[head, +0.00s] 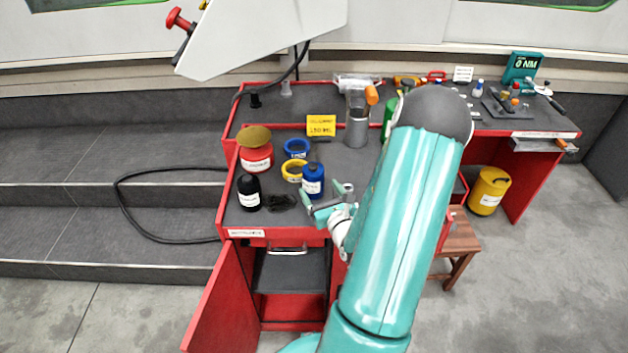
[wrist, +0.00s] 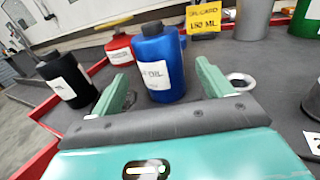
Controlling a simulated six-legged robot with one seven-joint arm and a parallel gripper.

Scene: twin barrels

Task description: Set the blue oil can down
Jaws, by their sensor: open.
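The blue oil can (head: 313,180) has a dark cap and a white label. It stands upright on the dark top of the red-edged bench. In the wrist view the blue can (wrist: 165,48) shows beyond and between my fingers, with its lower part near the fingertips. My gripper (head: 324,194) is open, its two teal fingers spread on the near side of the can. In the wrist view, gaps show between the can and both fingers of my gripper (wrist: 161,75). I cannot tell how far the fingertips reach along the can's sides.
A black bottle (head: 248,193) stands left of the can, with a dark tangled item (head: 280,202) between.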

